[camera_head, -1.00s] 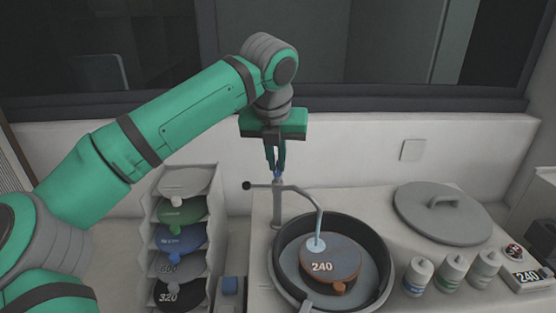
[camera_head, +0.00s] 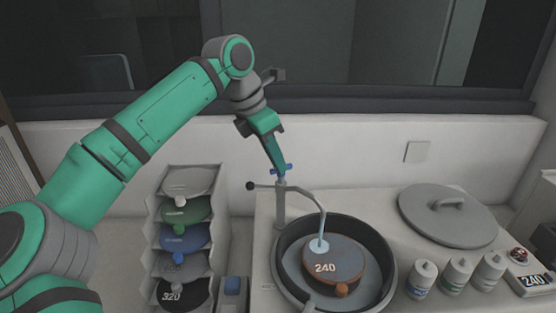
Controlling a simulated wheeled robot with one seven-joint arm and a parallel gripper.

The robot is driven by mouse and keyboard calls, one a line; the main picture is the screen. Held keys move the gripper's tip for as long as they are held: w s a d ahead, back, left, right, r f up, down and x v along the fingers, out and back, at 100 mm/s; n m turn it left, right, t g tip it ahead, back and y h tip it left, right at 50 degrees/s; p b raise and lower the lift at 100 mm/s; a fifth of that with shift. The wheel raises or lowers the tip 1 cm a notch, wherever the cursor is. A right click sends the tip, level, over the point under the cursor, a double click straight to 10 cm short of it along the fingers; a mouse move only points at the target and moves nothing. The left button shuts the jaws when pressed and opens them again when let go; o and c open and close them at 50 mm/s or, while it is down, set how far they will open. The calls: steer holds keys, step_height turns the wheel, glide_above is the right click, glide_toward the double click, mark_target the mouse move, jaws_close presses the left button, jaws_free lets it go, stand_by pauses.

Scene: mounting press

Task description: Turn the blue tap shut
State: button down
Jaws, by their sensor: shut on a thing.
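The blue tap (camera_head: 282,171) is a small blue handle on top of a grey upright post (camera_head: 280,205). A bent spout (camera_head: 322,205) runs from the post to the right and down over the round basin. My gripper (camera_head: 280,168) comes down onto the handle from the upper left, tilted. It is shut on the blue tap handle; blue ends show on both sides of the fingers. The middle of the handle is hidden by the fingers. A pale blue patch, seemingly water (camera_head: 320,245), shows at the spout's end above the disc.
A dark round basin (camera_head: 384,255) holds a brown disc marked 240 (camera_head: 345,263). A rack of coloured discs (camera_head: 182,237) stands left. A grey lid (camera_head: 450,212), several bottles (camera_head: 456,275) and a control box (camera_head: 530,281) are right. A black-knobbed lever (camera_head: 251,186) sticks out left of the post.

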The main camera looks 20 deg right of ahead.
steer(key=m+g, duration=0.1)
steer(key=m, duration=0.1)
steer(key=m+g, duration=0.1)
steer(key=m, duration=0.2)
steer(key=shift+w, duration=0.3)
stand_by(0.4)
steer(key=c, duration=1.9)
jaws_free()
steer(key=shift+d, duration=0.1)
steer(key=shift+o, duration=0.2)
steer(key=shift+a+r, duration=0.2)
steer(key=v, duration=1)
steer(key=shift+d+r, duration=0.15)
steer(key=shift+r, duration=0.05)
